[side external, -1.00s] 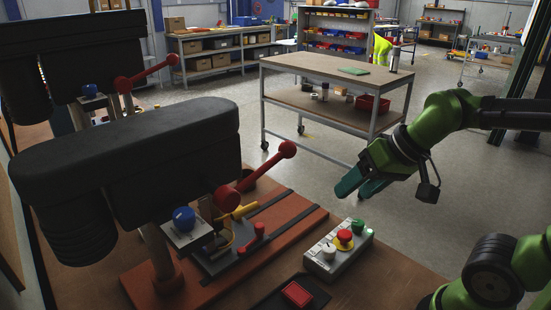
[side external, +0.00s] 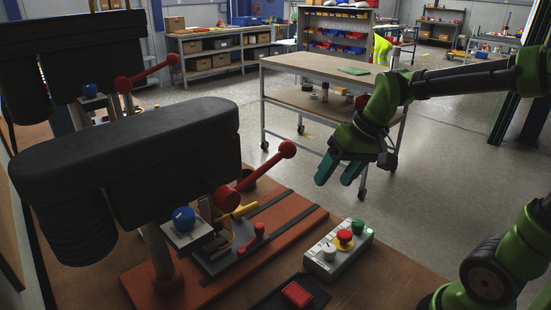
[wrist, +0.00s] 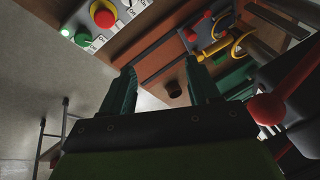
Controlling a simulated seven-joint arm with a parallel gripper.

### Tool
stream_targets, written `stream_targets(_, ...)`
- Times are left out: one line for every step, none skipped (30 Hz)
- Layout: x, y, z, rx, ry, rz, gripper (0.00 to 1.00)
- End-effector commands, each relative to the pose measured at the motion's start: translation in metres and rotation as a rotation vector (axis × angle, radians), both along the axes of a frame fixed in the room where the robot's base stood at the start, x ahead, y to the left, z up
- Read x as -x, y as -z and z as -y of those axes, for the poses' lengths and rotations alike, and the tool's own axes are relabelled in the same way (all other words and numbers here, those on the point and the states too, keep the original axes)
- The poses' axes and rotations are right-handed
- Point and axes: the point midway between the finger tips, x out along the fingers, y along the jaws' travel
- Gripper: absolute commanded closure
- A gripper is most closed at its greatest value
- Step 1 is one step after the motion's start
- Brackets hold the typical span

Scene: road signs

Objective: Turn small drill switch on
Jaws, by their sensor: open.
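A grey control box (side external: 324,267) sits on the bench at the lower middle in the side view. My gripper (side external: 336,178) is open and empty, in the air above and behind the box. In the wrist view its two fingers (wrist: 162,82) point toward the bench, apart from the box. A black drill press (side external: 130,150) stands left of the box.
A red lever (side external: 268,165) with a ball end sticks out from the drill toward my gripper. A similar machine (side external: 70,40) stands behind. A red block (side external: 297,294) lies on a dark pad near the box. A wheeled table (side external: 315,65) stands behind my gripper.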

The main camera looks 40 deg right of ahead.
Motion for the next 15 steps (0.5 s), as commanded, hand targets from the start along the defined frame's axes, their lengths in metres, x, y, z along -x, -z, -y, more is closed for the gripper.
stream_targets(-0.008,0.002,0.002,-0.007,-0.014,-0.021,0.39)
stream_targets(-0.013,0.003,0.003,-0.008,-0.026,-0.03,0.39)
stream_targets(-0.018,0.004,0.005,-0.015,-0.04,-0.043,0.39)
stream_targets(-0.023,0.005,0.006,-0.019,-0.05,-0.053,0.39)
stream_targets(-0.027,0.005,0.007,-0.023,-0.064,-0.061,0.39)
stream_targets(-0.033,0.006,0.008,-0.029,-0.086,-0.072,0.39)
stream_targets(-0.037,0.008,0.008,-0.035,-0.101,-0.081,0.39)
stream_targets(-0.042,0.009,0.009,-0.041,-0.115,-0.088,0.39)
stream_targets(-0.047,0.01,0.011,-0.049,-0.135,-0.098,0.39)
stream_targets(-0.052,0.011,0.011,-0.056,-0.151,-0.104,0.39)
stream_targets(-0.056,0.013,0.012,-0.063,-0.167,-0.111,0.39)
stream_targets(-0.062,0.014,0.014,-0.074,-0.192,-0.117,0.39)
stream_targets(-0.066,0.015,0.015,-0.083,-0.21,-0.121,0.39)
stream_targets(-0.071,0.016,0.015,-0.09,-0.229,-0.125,0.39)
stream_targets(-0.076,0.018,0.017,-0.103,-0.253,-0.13,0.39)
